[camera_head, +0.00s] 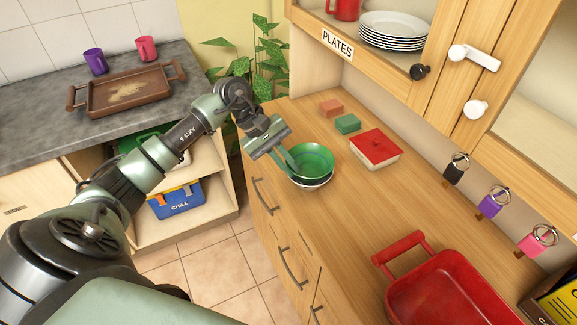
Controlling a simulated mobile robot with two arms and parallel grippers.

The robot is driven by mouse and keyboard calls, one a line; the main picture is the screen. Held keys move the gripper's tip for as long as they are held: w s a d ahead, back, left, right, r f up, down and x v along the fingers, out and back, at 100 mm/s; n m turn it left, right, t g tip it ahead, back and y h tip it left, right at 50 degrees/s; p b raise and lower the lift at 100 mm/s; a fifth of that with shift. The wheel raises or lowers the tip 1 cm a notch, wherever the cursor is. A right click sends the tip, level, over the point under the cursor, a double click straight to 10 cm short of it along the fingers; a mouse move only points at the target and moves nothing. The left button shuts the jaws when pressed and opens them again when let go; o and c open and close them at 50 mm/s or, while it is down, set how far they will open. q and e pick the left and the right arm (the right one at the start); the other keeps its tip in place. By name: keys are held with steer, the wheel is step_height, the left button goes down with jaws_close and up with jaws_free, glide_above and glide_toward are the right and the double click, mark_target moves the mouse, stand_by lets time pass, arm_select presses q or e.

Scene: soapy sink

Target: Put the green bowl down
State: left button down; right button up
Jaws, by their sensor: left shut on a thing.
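The green bowl (314,158) is at the left part of the wooden counter (345,195), upright or nearly so. A pale bowl (312,184) shows directly under it, and the green bowl appears to sit in or just above it. I cannot tell if the two touch. My left gripper (288,160) is shut on the near-left rim of the green bowl. The fingers cover part of that rim. My right gripper is not in view.
A red-lidded box (375,147), a green block (347,124) and an orange block (330,107) stand behind the bowls. A red tray (445,295) lies at the front right. A cabinet marked PLATES (337,43) overhangs the back. Counter between the bowls and red tray is clear.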

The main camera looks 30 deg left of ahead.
arm_select(q)
steer(key=shift+s+f+b, duration=0.2)
steer(key=shift+f+b, duration=0.2)
steer(key=c, duration=1.8)
jaws_free()
steer(key=shift+c, duration=0.2)
steer(key=shift+f, duration=0.1)
steer(key=shift+s+d, duration=0.1)
